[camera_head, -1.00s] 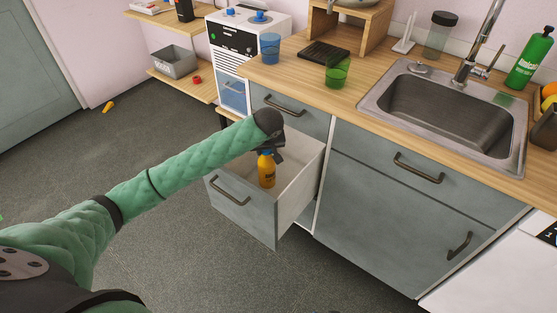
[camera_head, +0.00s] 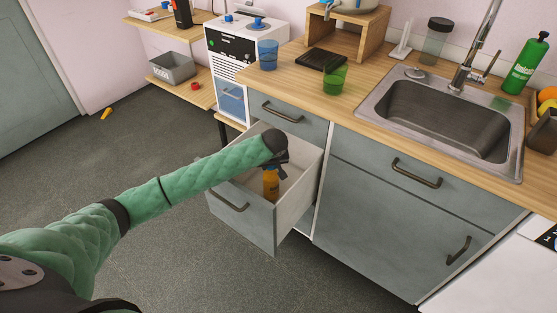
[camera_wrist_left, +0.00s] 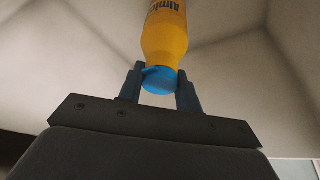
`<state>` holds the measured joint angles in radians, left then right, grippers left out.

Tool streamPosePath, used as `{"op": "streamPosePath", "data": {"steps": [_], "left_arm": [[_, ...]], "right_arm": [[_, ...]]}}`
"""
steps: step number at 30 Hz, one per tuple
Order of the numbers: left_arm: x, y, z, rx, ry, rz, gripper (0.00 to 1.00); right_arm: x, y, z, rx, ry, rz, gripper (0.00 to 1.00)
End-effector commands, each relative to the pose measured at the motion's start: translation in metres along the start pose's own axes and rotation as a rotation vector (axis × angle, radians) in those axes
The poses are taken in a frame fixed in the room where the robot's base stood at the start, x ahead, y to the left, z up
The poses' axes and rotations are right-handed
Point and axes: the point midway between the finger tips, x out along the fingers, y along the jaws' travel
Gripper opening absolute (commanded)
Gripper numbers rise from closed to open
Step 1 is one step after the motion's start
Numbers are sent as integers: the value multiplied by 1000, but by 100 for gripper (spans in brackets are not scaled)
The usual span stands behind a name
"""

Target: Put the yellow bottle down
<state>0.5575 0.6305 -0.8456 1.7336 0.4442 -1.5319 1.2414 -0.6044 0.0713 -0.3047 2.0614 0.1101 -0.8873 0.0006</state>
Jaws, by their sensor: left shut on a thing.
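The yellow bottle (camera_head: 270,183) is upright inside the open lower drawer (camera_head: 240,217). My left gripper (camera_head: 273,162) reaches down into the drawer from above and is shut on the bottle's top. In the left wrist view the bottle (camera_wrist_left: 165,35) has a blue cap, and the fingers of my left gripper (camera_wrist_left: 160,88) are on both sides of the cap. The drawer's pale inner walls surround the bottle. Whether the bottle's base touches the drawer floor I cannot tell. My right gripper is not in view.
A closed upper drawer (camera_head: 287,116) sits just above the open one. A grey bin (camera_head: 171,68) stands on a shelf at the left.

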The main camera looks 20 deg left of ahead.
Motion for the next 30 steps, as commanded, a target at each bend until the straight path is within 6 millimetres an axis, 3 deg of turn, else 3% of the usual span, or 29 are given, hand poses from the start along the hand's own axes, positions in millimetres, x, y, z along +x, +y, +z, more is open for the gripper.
{"op": "streamPosePath", "data": {"steps": [20, 30], "left_arm": [[11, 37, -31, 0, 1, 1, 0], [22, 36, -25, 1, 1, 1, 0]], "right_arm": [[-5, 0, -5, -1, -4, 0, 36], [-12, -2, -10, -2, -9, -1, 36]]}}
